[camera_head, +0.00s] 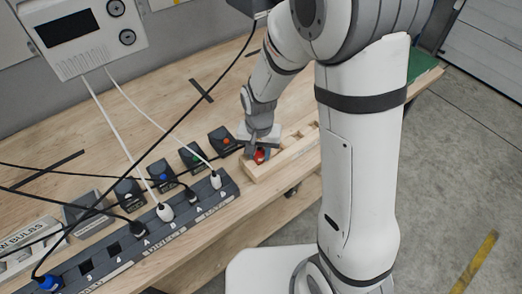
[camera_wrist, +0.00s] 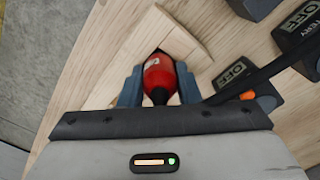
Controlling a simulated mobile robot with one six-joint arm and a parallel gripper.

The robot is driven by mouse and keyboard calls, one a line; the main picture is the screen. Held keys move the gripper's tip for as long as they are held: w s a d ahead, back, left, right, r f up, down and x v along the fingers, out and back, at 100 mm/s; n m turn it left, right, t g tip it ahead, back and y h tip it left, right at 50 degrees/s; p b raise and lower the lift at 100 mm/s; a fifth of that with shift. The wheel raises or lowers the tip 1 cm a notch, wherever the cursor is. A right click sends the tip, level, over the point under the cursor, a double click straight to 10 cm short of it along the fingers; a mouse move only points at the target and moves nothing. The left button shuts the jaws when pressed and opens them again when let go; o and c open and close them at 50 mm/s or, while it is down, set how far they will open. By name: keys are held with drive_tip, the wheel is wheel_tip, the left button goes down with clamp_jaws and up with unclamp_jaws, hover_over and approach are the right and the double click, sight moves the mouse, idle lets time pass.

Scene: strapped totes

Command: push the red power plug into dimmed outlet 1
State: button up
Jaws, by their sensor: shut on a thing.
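The red power plug (camera_wrist: 158,74) sits between the two fingers of my gripper (camera_wrist: 159,69) in the wrist view. The fingers are shut on its sides. In the head view the red plug (camera_head: 261,156) shows as a small red patch under my gripper (camera_head: 259,150), at the left end of a wooden holder. I cannot tell whether it still rests in the holder. The long dark outlet strip (camera_head: 70,279) lies to the left along the bench. It has empty sockets (camera_head: 114,248) towards its left part. Its printed labels are too small to read surely, so I cannot single out dimmed outlet 1.
The wooden holder (camera_head: 293,151) has open slots. A white plug (camera_head: 216,181), a black plug (camera_head: 192,197), another white plug (camera_head: 166,212) and a blue plug (camera_head: 47,282) sit in the strip. Dark switch boxes (camera_head: 222,139) stand behind it. Cables hang across the bench.

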drive_tip(key=shift+c, duration=0.8)
drive_tip(key=o, duration=0.4)
drive_tip(key=c, duration=0.6)
drive_tip(key=shift+s+r+p, duration=0.1)
drive_tip(key=shift+r+p, duration=1.6)
drive_tip(key=shift+r, duration=0.85)
